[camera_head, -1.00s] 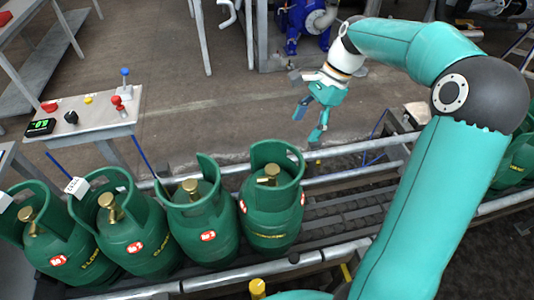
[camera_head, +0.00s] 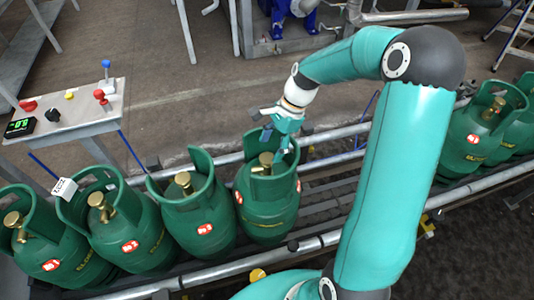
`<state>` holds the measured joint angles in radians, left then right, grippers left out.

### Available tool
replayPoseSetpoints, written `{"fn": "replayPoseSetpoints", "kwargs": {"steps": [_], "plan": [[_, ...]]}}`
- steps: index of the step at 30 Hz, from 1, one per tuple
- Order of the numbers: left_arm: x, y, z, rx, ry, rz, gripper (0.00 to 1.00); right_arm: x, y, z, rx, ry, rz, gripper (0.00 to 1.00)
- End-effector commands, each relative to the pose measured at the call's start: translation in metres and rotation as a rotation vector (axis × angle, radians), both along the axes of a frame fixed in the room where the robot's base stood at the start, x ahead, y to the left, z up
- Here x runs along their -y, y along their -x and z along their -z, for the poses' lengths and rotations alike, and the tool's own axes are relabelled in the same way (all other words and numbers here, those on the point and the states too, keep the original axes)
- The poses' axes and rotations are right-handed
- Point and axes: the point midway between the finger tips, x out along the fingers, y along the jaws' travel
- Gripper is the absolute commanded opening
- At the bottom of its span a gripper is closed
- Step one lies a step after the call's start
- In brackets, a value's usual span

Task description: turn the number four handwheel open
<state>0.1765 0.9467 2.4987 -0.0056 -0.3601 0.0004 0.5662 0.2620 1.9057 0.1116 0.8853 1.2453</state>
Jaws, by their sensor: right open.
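Several green gas cylinders with brass valves stand upright in a row on the conveyor. The rightmost cylinder (camera_head: 268,212) of the near group has a brass handwheel (camera_head: 264,160) inside its collar. Its red label is too small to read, so I cannot tell the number. My right gripper (camera_head: 274,147) is open, pointing down at this collar, with its fingers around or just above the handwheel. Contact cannot be told. The neighbouring cylinder (camera_head: 203,220) to the left has its brass valve (camera_head: 183,181) in plain view. My left gripper is not in view.
A control panel (camera_head: 75,112) with coloured knobs and a green display (camera_head: 20,127) stands at the left. Conveyor rails (camera_head: 335,133) run behind and in front of the cylinders. More green cylinders (camera_head: 480,130) stand at the far right, beyond my right arm.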

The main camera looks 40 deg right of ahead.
Motion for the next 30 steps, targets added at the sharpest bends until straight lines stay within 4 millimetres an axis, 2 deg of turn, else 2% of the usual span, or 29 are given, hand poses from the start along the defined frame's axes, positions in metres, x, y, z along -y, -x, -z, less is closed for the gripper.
{"fn": "replayPoseSetpoints", "kwargs": {"steps": [3,6,17,20,28,29,30], "plan": [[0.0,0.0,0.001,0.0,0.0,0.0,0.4,-0.006,-0.002,0.015,-0.001,-0.001,-0.002,0.69],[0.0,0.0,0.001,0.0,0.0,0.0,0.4,-0.009,-0.003,0.023,-0.001,0.0,-0.001,0.69],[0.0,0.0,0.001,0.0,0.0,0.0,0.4,-0.01,-0.003,0.027,0.001,0.0,0.0,0.69],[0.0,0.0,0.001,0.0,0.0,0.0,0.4,-0.01,-0.003,0.027,0.001,0.0,0.001,0.56],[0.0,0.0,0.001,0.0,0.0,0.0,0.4,-0.009,-0.004,0.027,0.003,0.002,0.002,0.11],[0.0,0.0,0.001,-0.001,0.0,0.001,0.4,-0.018,-0.005,0.026,0.004,0.001,-0.004,0.09],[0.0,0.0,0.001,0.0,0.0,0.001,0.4,-0.014,-0.005,0.026,0.004,0.001,0.0,0.09]]}}
